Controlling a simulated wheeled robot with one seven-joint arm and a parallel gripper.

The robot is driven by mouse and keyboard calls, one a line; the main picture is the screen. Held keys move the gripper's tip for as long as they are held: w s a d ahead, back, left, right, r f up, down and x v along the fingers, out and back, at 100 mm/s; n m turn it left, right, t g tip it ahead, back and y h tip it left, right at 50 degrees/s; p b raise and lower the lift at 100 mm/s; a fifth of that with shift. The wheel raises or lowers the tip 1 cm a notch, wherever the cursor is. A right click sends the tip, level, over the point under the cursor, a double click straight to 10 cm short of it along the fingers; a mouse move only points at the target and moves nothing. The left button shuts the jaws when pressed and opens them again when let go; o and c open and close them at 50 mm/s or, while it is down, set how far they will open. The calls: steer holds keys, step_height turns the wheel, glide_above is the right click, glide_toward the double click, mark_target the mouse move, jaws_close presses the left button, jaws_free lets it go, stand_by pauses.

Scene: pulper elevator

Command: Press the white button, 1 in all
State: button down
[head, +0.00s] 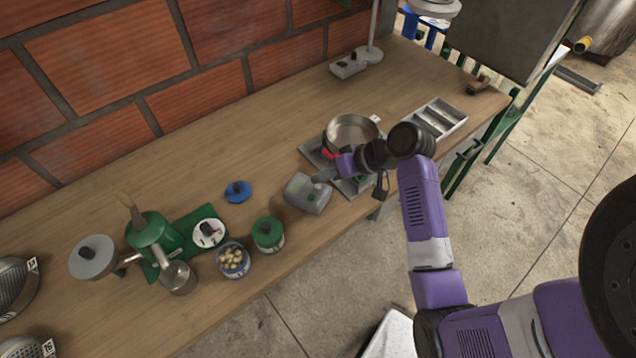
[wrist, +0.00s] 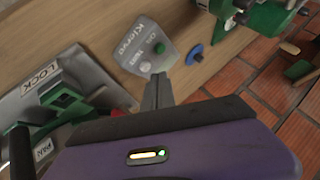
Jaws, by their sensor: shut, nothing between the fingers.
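A small grey box-shaped device (head: 305,194) stands on the bench. In the wrist view the grey device (wrist: 137,46) carries printed lettering and small pale round spots. One pale, button-like spot (wrist: 144,67) is near its lower edge and another pale spot (wrist: 160,48) is higher at the right. I cannot tell which is the white button. My gripper (wrist: 157,78) is shut and empty. Its tips point at the device's lower edge and overlap it in the wrist view. In the head view my gripper (head: 323,176) is at the device's upper right; I cannot tell whether it touches.
A metal pan (head: 352,131) and a grey plate marked LOCK (wrist: 60,96) are close beside the gripper. A compartment tray (head: 438,119) is at the right. A blue lid (head: 238,191), a green tin (head: 268,234) and a green grinder-like machine (head: 152,235) stand left. Bare bench lies behind the device.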

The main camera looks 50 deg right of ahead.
step_height(320, 180, up, 5)
steer(key=p, duration=0.5)
stand_by(1.0)
steer(key=w+d+r+m+t+h, duration=0.2)
steer(key=d+r+m+t+h, duration=0.15)
steer(key=d+h, duration=0.3)
steer(key=r+t+h+b, duration=0.1)
steer(key=r+h, duration=0.1)
steer(key=h, duration=0.2)
glide_above(322, 187)
steer(key=s, duration=0.4)
steer(key=s+a+r+n+t+y+b, duration=0.1)
steer(key=s+a+n+y, duration=0.6)
steer(key=s+a, duration=1.3)
steer(key=shift+s+a+r+n+t+b, duration=0.3)
steer(key=shift+a+r+n+b, duration=0.35)
steer(key=shift+b, duration=0.55)
